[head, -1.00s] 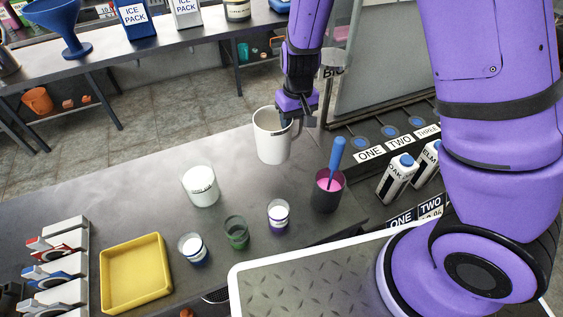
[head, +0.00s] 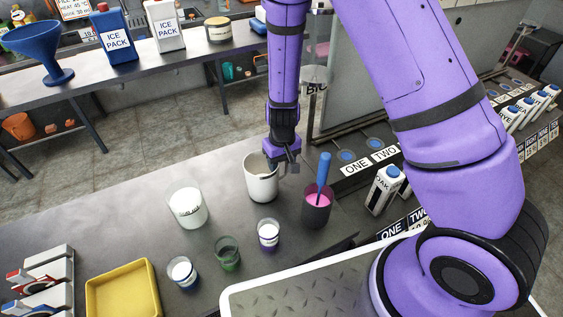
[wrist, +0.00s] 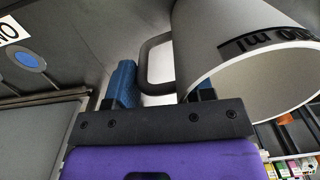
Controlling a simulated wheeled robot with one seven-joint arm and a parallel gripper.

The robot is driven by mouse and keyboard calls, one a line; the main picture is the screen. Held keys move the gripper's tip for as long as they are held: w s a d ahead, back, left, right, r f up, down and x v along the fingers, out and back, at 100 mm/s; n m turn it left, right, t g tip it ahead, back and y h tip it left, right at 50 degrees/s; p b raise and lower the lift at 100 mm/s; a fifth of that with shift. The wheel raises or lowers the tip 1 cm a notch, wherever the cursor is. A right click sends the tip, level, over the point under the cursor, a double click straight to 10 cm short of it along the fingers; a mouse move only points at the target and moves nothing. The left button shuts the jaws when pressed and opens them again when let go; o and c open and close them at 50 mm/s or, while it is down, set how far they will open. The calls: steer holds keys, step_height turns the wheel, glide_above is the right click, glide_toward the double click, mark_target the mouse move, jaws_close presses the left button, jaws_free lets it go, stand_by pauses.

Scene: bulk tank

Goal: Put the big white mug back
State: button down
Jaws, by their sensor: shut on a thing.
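The big white mug (head: 262,188) is upright over the dark counter, behind the small cups. I cannot tell whether its base touches the counter. My gripper (head: 283,165) comes down from above onto its right side and is shut on it. The left finger has a blue pad; the right finger is mostly hidden at the mug's wall.
A dark cup of pink liquid with a blue tool (head: 317,208) stands close right. A whitish jar (head: 187,208) stands left. Small cups (head: 268,235) and a yellow tray (head: 122,292) are in front. A panel with ONE and TWO labels (head: 370,162) is at the right.

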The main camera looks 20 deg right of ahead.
steer(key=shift+f, duration=0.1)
steer(key=shift+c, duration=2.4)
jaws_free()
steer(key=s+d+r+t+y, duration=0.1)
steer(key=s+d+r, duration=0.1)
steer(key=r, duration=0.8)
steer(key=s+d+r, duration=0.3)
steer(key=r, duration=0.8)
steer(key=s+d+r+t+y, duration=0.1)
steer(key=s+d+r, duration=0.1)
steer(key=r, duration=0.8)
steer(key=s+d+r+m+t+h, duration=0.1)
steer(key=s+d+r, duration=0.2)
steer(key=s+r, duration=0.2)
steer(key=s+d+r+m+t+h, duration=0.1)
steer(key=s+d+r, duration=0.3)
steer(key=s, duration=0.7)
steer(key=shift+r+t, duration=0.6)
steer(key=shift+r, duration=0.25)
